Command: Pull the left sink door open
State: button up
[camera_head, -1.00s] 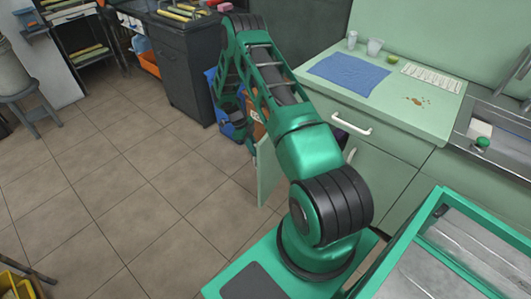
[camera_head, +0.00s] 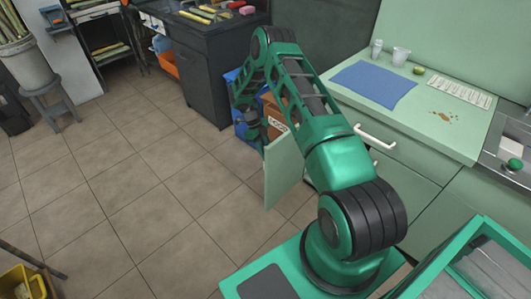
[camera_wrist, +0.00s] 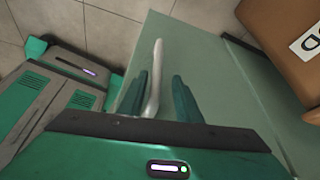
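The left sink door (camera_head: 281,174) is a pale green panel below the counter, standing swung out from the cabinet in the head view. In the wrist view the door (camera_wrist: 205,60) fills the middle, with its light bar handle (camera_wrist: 156,70) upright. My gripper (camera_wrist: 160,92) has its two dark green fingers apart, with the handle between them and nearer the left finger. I cannot tell whether a finger touches the handle. In the head view the fingertips are hidden near the door.
A brown box (camera_head: 272,113) and a blue bin (camera_head: 240,88) stand close behind the door. The green counter (camera_head: 425,120) holds a blue cloth (camera_head: 373,84) and cups. A white drawer handle (camera_head: 375,137) juts out below it. The tiled floor (camera_head: 150,180) at left is clear.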

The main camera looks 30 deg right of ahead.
jog(key=shift+w+a, duration=0.1)
jog(key=shift+a, duration=0.15)
jog(key=v, duration=1)
jog(key=shift+r, duration=0.35)
jog(key=shift+w, duration=0.1)
jog(key=s+d+r+n+t, duration=0.15)
jog(key=s+r+n, duration=0.55)
jog(key=r, duration=0.8)
jog(key=s+d+r+n, duration=0.2)
jog(key=s+r+n, duration=0.3)
jog(key=s+r, duration=0.75)
jog(key=s+a+r+n+t, duration=0.1)
jog(key=s+n, duration=0.3)
jog(key=s, duration=0.4)
jog(key=s+a+r+n+y, duration=0.1)
jog(key=s+a+r+n, duration=0.3)
jog(key=s, duration=0.5)
jog(key=s+a+r+n+t+y, duration=0.1)
jog(key=s+n, duration=0.3)
jog(key=s, duration=0.4)
jog(key=shift+s+a+r+t, duration=0.3)
jog(key=shift+a+r+t, duration=0.05)
jog(key=shift+a+r, duration=0.3)
jog(key=shift+a, duration=0.1)
